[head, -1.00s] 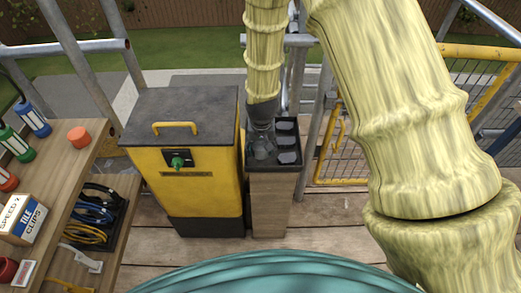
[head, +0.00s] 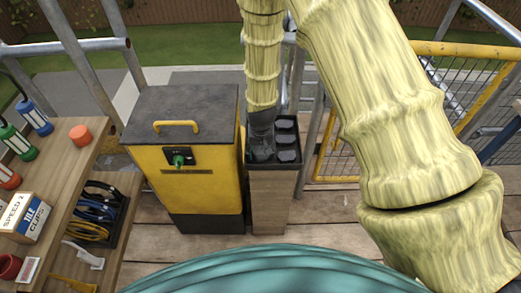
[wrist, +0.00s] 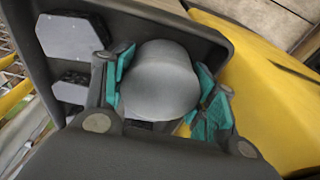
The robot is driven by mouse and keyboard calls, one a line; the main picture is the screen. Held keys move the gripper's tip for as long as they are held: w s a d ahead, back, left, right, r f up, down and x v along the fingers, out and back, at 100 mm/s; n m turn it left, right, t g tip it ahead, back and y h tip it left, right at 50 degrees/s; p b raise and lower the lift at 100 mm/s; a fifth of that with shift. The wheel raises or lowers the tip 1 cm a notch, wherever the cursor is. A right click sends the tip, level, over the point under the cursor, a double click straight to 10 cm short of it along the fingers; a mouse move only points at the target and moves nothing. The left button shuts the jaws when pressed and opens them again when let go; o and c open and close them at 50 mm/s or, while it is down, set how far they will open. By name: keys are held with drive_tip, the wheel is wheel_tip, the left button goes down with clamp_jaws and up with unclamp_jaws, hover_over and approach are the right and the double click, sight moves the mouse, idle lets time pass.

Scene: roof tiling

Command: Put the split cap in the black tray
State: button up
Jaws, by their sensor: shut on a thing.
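A smooth grey rounded cap (wrist: 160,82), which I take to be the split cap, sits between the teal fingertips of my gripper (wrist: 163,95) in the wrist view. My gripper is shut on it; no split shows clearly on its visible side. In the head view my gripper (head: 261,148) points down at the left part of the black tray (head: 287,168), and the cap there is hard to make out. The tray's dark wall (wrist: 205,42) surrounds the cap in the wrist view. I cannot tell whether the cap touches the tray floor.
Grey angular pieces (wrist: 70,37) lie in the tray beside my gripper. The tray tops a wooden post (head: 270,200). A yellow box with a dark lid (head: 187,185) stands close on the left. A shelf (head: 85,160) and yellow railing (head: 335,178) flank them.

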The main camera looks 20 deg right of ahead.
drive_tip(key=shift+f, duration=0.55)
drive_tip(key=o, duration=0.7)
drive_tip(key=shift+r, duration=0.65)
drive_tip(key=shift+s+a+r+b, duration=0.1)
drive_tip(key=shift+s+r+b, duration=0.25)
drive_tip(key=shift+r, duration=1.65)
drive_tip(key=shift+s+a+r+b, duration=0.1)
drive_tip(key=shift+s+r+b, duration=0.25)
drive_tip(key=shift+r, duration=1.6)
drive_tip(key=shift+s+r+b, duration=0.2)
drive_tip(key=shift+r+b, duration=0.2)
drive_tip(key=shift+r, duration=1.6)
drive_tip(key=shift+f, duration=0.1)
